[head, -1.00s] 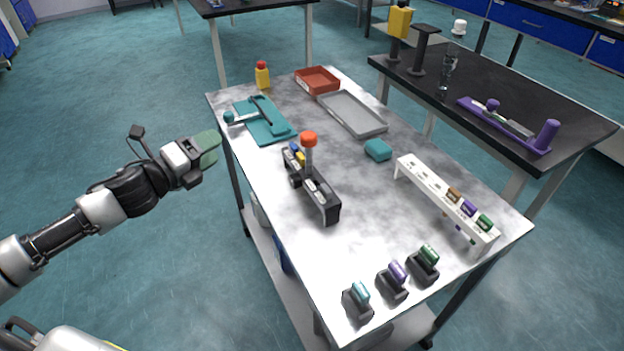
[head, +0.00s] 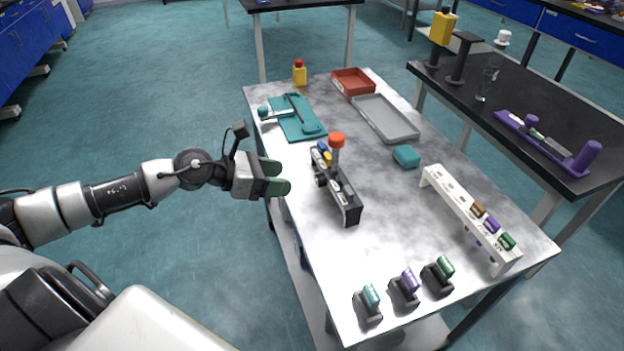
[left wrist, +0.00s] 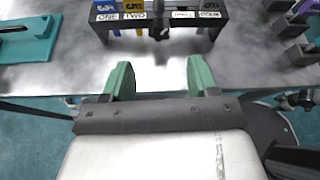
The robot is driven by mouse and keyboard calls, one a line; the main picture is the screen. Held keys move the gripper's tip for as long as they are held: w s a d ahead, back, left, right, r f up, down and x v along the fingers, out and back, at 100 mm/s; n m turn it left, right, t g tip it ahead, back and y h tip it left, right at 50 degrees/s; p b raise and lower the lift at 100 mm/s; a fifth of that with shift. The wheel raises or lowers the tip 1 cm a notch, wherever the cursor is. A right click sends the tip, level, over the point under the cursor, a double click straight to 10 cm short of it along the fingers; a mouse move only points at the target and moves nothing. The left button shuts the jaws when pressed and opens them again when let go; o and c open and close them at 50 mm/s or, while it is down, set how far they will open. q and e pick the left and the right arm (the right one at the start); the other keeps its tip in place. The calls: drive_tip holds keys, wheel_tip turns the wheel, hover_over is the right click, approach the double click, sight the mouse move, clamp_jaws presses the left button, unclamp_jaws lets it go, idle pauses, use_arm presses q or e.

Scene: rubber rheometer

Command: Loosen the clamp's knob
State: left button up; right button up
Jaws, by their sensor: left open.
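A long black holder (head: 345,200) stands on the table, with a red-orange knob (head: 337,140) on a grey post. A dark round knob (head: 320,181) juts from its side facing my left gripper. I cannot tell which knob is the clamp's. In the left wrist view the holder (left wrist: 135,32) is ahead, with labels "ONE" and "TWO" below blue and yellow pieces. My left gripper (head: 276,177) is open and empty, just left of the holder at the table's edge. Its green fingers (left wrist: 161,76) are apart and touch nothing. My right gripper is not in view.
A teal board (head: 310,128) with a lever lies at the far left of the table. A grey tray (head: 388,121), red tray (head: 353,83), teal block (head: 406,156) and white rack (head: 455,201) stand beyond the holder. Small black stands (head: 404,293) are in front.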

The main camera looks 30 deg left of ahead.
sight(316, 181)
use_arm(q)
drive_tip(key=p+x, duration=0.2)
drive_tip(key=x, duration=0.5)
drive_tip(key=shift+w+d, duration=0.1)
drive_tip(key=shift+w+d+f, duration=0.25)
drive_tip(key=shift+d, duration=0.05)
drive_tip(key=c, duration=0.9)
